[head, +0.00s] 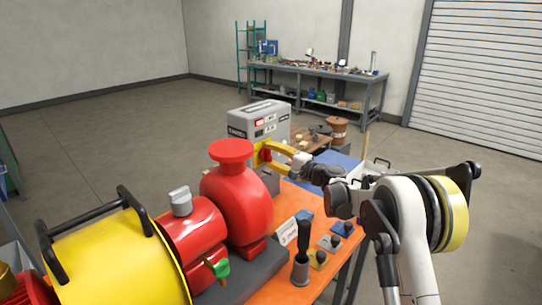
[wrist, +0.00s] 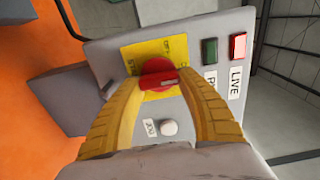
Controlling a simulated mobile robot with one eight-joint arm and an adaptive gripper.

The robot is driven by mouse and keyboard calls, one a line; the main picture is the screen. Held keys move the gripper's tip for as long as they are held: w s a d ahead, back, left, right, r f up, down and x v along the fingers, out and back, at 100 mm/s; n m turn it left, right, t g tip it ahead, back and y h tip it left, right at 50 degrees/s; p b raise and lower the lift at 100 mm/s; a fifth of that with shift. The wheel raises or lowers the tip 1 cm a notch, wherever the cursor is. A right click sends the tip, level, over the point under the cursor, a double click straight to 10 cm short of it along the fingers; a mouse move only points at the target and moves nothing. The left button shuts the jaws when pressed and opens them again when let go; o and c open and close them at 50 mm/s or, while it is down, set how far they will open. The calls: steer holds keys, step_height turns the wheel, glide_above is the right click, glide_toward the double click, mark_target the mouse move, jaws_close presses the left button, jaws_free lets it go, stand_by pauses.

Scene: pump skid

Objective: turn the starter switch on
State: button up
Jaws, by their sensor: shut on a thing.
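The starter box (head: 262,118) is a grey case standing at the back of the orange bench, behind the red pump. In the wrist view its face shows a yellow plate (wrist: 172,50) with a red rotary switch (wrist: 157,74) on it. My gripper (wrist: 160,88) is in front of this face, its two yellow fingers closed on the red switch from both sides. A red lamp (wrist: 238,46) beside the LIVE label looks lit; a green lamp (wrist: 210,50) looks dark.
The red pump (head: 236,195) and a yellow-cased machine (head: 110,258) fill the bench's left. A white button (wrist: 169,128) sits below the switch.

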steer(key=o, duration=1.2)
steer(key=shift+c, duration=0.2)
steer(key=v, duration=1.2)
